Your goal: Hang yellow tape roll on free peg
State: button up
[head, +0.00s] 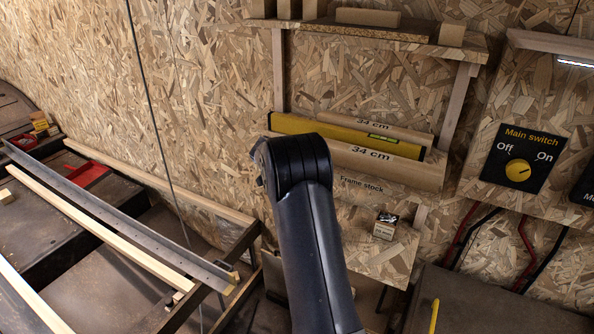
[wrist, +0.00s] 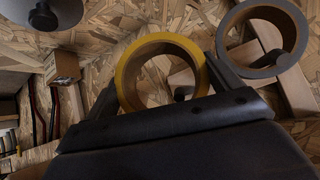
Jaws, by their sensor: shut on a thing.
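The yellow tape roll (wrist: 127,76) is in the wrist view, with my gripper (wrist: 160,72) shut on it, one finger on each side of its outer rim. A dark peg end (wrist: 182,93) shows within the roll's opening; I cannot tell whether it passes through the roll or lies behind it. A grey tape roll (wrist: 231,28) is to the right, with another dark peg (wrist: 274,58) showing in its opening. In the head view my arm hides or leaves out the gripper, both rolls and the pegs.
A small cardboard box (wrist: 62,66) is left of the roll in the wrist view. In the head view a shelf holds a yellow level (head: 300,125) and frame stock. The main switch panel (head: 517,158) is at the right, and a bench with rails (head: 110,215) at the left.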

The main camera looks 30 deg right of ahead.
jog(key=shift+w+d+p, duration=0.5)
jog(key=shift+d+p, duration=0.3)
jog(key=shift+p, duration=0.35)
jog(key=shift+w+d+p, duration=0.45)
jog(key=shift+d+p, duration=0.35)
jog(key=shift+p, duration=0.3)
jog(key=shift+w+d+f+p, duration=0.1)
jog(key=shift+w+d+p, duration=0.05)
jog(key=shift+d+p, duration=0.15)
jog(key=b+x, duration=0.1)
jog(key=b, duration=0.1)
jog(key=shift+w+d+f+b, duration=0.15)
jog(key=shift+f+b, duration=0.1)
jog(key=shift+b, duration=0.15)
jog(key=o, duration=0.8)
jog(key=shift+o, duration=0.2)
